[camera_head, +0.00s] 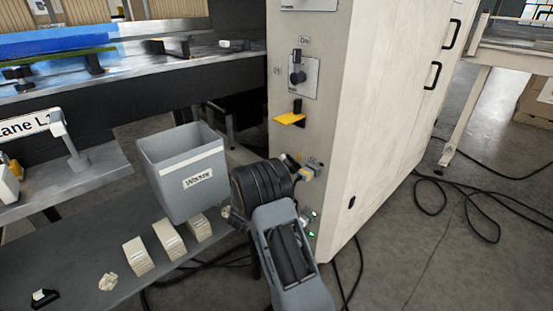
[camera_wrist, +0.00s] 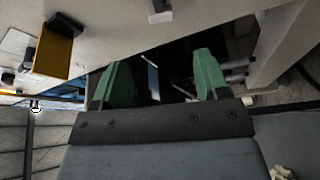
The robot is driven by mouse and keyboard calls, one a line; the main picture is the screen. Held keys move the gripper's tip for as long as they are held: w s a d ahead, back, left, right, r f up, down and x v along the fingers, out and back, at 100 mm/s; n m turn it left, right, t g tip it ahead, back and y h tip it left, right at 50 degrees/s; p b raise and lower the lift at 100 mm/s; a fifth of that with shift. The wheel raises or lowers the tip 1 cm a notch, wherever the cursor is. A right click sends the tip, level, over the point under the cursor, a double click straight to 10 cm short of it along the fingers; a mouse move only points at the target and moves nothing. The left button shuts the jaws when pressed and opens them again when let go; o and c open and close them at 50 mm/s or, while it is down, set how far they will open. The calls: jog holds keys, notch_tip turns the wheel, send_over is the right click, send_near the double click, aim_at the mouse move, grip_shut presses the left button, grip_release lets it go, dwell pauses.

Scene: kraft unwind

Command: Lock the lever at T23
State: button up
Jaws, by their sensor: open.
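On the cream cabinet face in the head view, a dark lever or knob (camera_head: 297,72) stands upright on a light plate. Below it a yellow tab (camera_head: 290,118) sticks out. The tags beside them are too small to read, so I cannot tell which part is T23. My gripper (camera_wrist: 156,78) shows in the wrist view with its two green fingers wide apart and nothing between them. A yellow-fronted part (camera_wrist: 62,48) on a pale panel is left of the fingers there. In the head view my dark wrist covers part of the lower cabinet face and hides the fingertips.
A grey bin (camera_head: 186,172) with a label stands left of my arm. Small connectors (camera_head: 310,170) project from the cabinet beside my wrist. Black cables (camera_head: 470,200) lie on the floor at right.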

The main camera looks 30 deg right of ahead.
aim_at(290, 164)
jog(key=b+x, duration=0.3)
jog(key=x, duration=1)
jog(key=shift+w, duration=0.15)
grip_shut()
jog(key=shift+w+a+r, duration=0.1)
